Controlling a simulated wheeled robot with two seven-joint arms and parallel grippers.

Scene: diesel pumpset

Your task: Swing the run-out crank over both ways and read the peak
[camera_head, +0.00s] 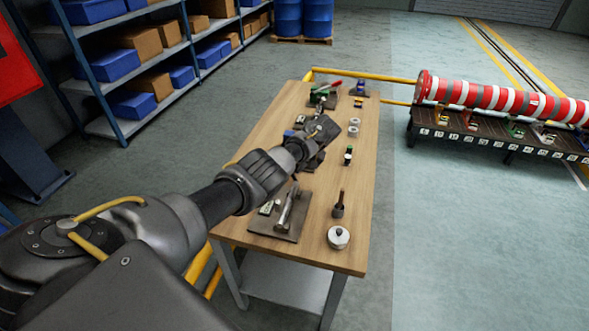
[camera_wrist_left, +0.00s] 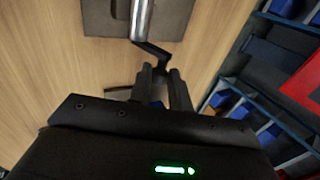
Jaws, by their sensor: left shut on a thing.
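A silver cylinder (camera_head: 289,208) rests on a dark grey plate (camera_head: 281,236) on the near part of the bench; it also shows at the top of the left wrist view (camera_wrist_left: 143,18). A black cranked arm (camera_wrist_left: 152,50) runs from the cylinder's end to my left gripper (camera_wrist_left: 163,74), whose fingers are close together, shut on the crank's handle end. The handle is mostly hidden between the fingers. In the head view my left arm reaches over the bench and mostly hides its gripper. A small pale-and-dark block (camera_head: 266,208) stands beside the cylinder; no reading is legible. My right gripper is in neither view.
The wooden bench (camera_head: 322,245) also carries a silver lidded pot (camera_head: 338,237), a dark upright tool (camera_head: 339,205) and rings (camera_head: 353,126). Shelving (camera_head: 150,75) stands left. A red-and-white striped shaft (camera_head: 500,98) on a dark stand lies right.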

